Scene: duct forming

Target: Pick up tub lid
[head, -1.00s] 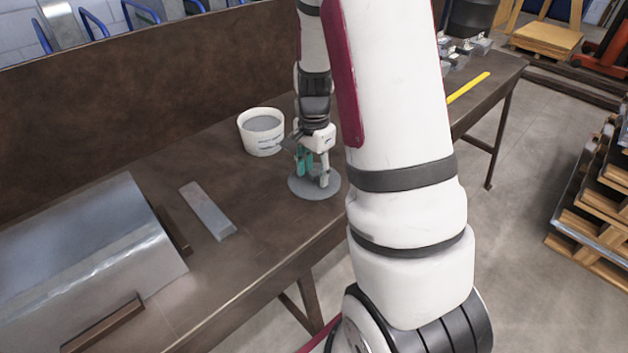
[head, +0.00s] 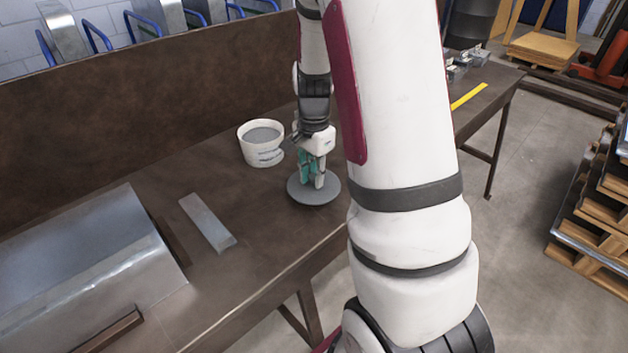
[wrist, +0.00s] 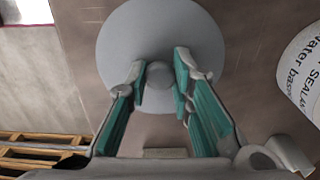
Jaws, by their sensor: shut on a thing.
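The tub lid (head: 314,192) is a flat grey disc with a small round knob at its middle. In the head view it is at the bench near its front edge, below my gripper (head: 313,170). In the wrist view the lid (wrist: 130,60) spreads out beyond the fingers, and my gripper (wrist: 161,78) has its green-padded fingertips on both sides of the knob (wrist: 160,76). My gripper is shut on the knob. I cannot tell whether the lid touches the bench. The white tub (head: 262,152), open and filled with grey stuff, stands just behind and left of the lid.
On the workbench (head: 240,265), a metal bar (head: 207,222) lies left of the lid, and a large bent metal sheet (head: 85,265) lies farther left. A yellow strip (head: 468,96) lies at the far right end. Pallets (head: 602,215) stand on the floor at right.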

